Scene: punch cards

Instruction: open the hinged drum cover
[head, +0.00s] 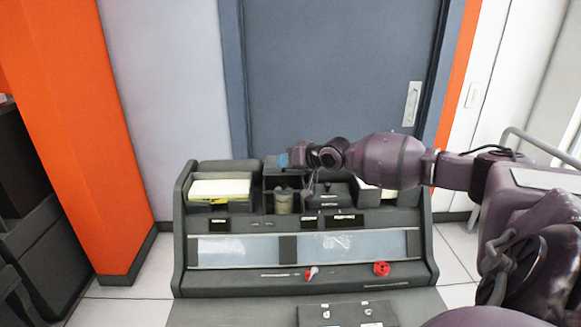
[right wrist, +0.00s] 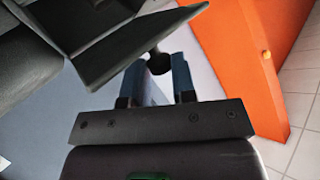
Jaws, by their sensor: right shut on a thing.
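The punch card machine (head: 300,278) stands in front of me. In its middle bay sits an olive drum (head: 283,202), exposed from the front. The dark drum cover (head: 284,179) appears raised behind and above the drum, partly hidden by my right gripper (head: 284,160). In the right wrist view the cover is a tilted dark panel (right wrist: 120,50) with a round dark knob (right wrist: 158,62) on a short stem. My right gripper's blue fingers (right wrist: 165,80) are shut on that knob. My left gripper is not in view.
A card tray (head: 220,188) with white and yellow cards is left of the drum bay. A red knob (head: 381,268) and a red-and-white part (head: 311,273) are on the front ledge. A grey door (head: 335,70) is behind; an orange pillar (head: 75,130) stands left.

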